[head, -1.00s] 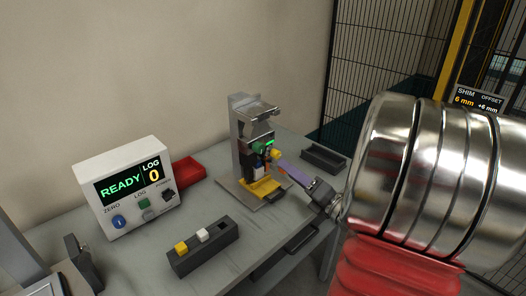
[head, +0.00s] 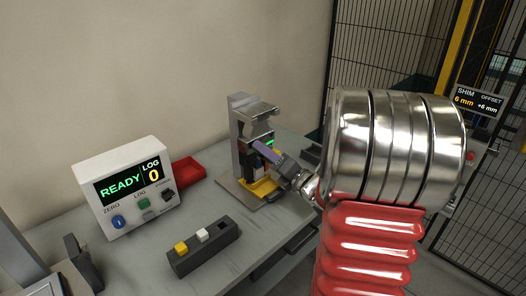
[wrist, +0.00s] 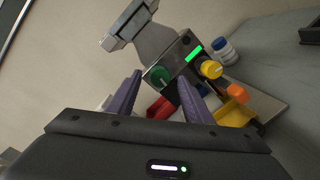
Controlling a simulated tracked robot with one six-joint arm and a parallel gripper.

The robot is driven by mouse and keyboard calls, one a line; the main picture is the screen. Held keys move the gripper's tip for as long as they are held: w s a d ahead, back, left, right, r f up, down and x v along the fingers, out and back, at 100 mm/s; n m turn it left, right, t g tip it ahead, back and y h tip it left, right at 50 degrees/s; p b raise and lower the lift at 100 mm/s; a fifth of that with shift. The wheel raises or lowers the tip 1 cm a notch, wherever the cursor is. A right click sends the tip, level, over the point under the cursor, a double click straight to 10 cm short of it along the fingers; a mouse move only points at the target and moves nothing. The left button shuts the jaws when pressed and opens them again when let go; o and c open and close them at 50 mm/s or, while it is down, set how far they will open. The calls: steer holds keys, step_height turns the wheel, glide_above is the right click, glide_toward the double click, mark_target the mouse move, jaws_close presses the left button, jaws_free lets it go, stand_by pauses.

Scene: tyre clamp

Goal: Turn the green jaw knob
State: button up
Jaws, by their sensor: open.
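The green jaw knob (wrist: 159,76) is on the front of the grey clamp stand (wrist: 160,45) in the wrist view, beside a lit green bar and a yellow knob (wrist: 211,69). My gripper (wrist: 158,80) is open, its two purple fingers pointing at the stand with the green knob between and just beyond their tips. I cannot tell whether the fingers touch it. In the head view my gripper (head: 257,146) is at the front of the stand (head: 240,135) and hides the green knob. A yellow tray (head: 265,187) is at the stand's foot.
A control box (head: 127,186) reading READY and LOG 0 stands left on the grey table. A dark block holder (head: 203,248) with a yellow and a white block lies in front. A red bin (head: 188,170) is behind. Wire fencing stands at the right.

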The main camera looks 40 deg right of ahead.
steer(key=shift+w, duration=1)
steer(key=shift+c, duration=0.7)
steer(key=c, duration=0.9)
